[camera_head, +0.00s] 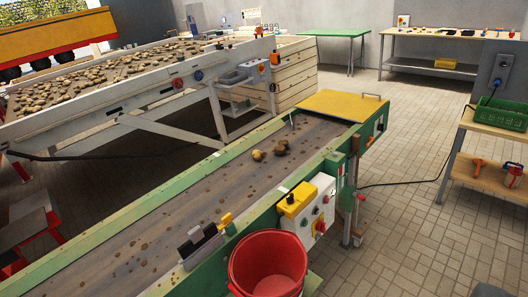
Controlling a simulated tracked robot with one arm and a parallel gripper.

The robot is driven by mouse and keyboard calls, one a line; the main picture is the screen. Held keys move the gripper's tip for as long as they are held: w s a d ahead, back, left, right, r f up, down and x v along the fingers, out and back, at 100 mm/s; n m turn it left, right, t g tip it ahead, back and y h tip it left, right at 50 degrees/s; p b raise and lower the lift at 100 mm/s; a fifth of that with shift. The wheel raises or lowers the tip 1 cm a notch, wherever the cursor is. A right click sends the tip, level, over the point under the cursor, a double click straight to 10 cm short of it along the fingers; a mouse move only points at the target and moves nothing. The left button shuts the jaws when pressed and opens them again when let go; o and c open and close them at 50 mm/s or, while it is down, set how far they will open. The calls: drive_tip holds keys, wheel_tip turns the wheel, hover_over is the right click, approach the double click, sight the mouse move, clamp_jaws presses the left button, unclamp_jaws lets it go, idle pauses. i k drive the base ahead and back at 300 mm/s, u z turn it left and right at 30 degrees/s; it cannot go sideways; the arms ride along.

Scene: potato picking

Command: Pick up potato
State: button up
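A pale yellow-brown potato (258,155) lies on the dark belt (190,203) of the green-framed conveyor, toward its far end. Darker brown lumps (280,148) lie close beside it on the right; I cannot tell whether they are potatoes or clods. Many small potatoes (110,72) cover the raised sorting table at the upper left. My gripper is not visible in this view.
A red bucket (268,264) stands at the conveyor's near side, below a control box (309,208) with buttons. A yellow cover (341,104) closes the far end. Shelves with a green crate (502,113) stand at right. Tiled floor (410,215) between is mostly clear.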

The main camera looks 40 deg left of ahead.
sight(257, 154)
drive_tip(key=z, duration=0.05)
drive_tip(key=i, duration=2.55)
drive_tip(key=u, duration=1.35)
drive_tip(key=i, duration=1.15)
drive_tip(key=u, duration=0.65)
